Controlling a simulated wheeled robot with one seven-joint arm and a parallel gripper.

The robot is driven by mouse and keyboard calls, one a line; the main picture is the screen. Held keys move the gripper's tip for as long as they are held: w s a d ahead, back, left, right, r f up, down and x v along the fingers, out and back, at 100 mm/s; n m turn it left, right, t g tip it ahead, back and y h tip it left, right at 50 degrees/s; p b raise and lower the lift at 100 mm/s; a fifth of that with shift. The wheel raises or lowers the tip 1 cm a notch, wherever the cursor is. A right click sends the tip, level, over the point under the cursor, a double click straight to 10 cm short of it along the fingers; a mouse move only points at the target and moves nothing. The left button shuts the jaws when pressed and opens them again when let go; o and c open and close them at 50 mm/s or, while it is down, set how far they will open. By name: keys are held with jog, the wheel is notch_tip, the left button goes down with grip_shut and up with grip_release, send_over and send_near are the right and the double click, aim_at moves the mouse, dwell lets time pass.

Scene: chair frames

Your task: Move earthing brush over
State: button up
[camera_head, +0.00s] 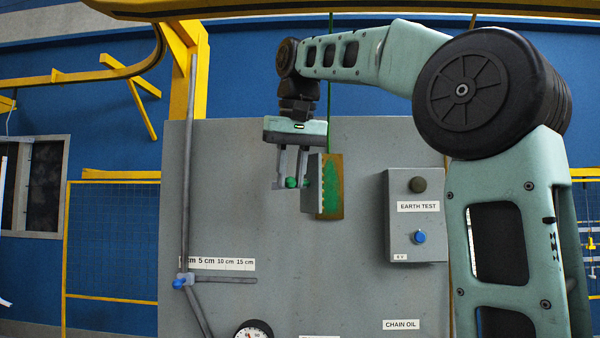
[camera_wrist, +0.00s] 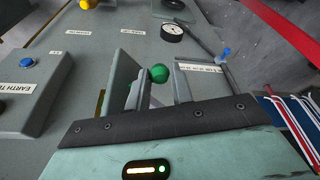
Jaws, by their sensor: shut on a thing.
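My gripper (camera_head: 291,182) hangs fingers-down in front of the grey panel, shut on a round green knob (camera_head: 291,183). In the wrist view the green knob (camera_wrist: 158,73) sits between the fingertips. I take it for the handle of the earthing brush. Right beside the knob, a grey plate (camera_head: 313,188) stands out from the panel. Next to it is a green and brown strip (camera_head: 331,187) with a jagged edge. The grey plate also shows in the wrist view (camera_wrist: 122,75), left of the knob. I cannot tell how knob and plate join.
A grey box marked EARTH TEST (camera_head: 410,225) with a blue button (camera_head: 420,237) stands right of the plate. A centimetre scale (camera_head: 223,264) lies lower left, above a rod with a blue knob (camera_head: 180,283). A round gauge (camera_head: 253,330) sits below. The panel between is bare.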

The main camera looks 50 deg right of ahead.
jog(key=shift+w+a, duration=0.15)
jog(key=shift+a, duration=0.25)
jog(key=shift+w+a, duration=0.1)
jog(key=shift+w+a+p, duration=0.4)
jog(key=shift+w+a, duration=0.85)
jog(key=shift+a, duration=0.3)
jog(key=shift+w, duration=0.1)
jog(key=shift+w+a, duration=0.6)
jog(key=shift+w, duration=0.25)
jog(key=shift+w+a, duration=0.6)
jog(key=shift+w, duration=0.25)
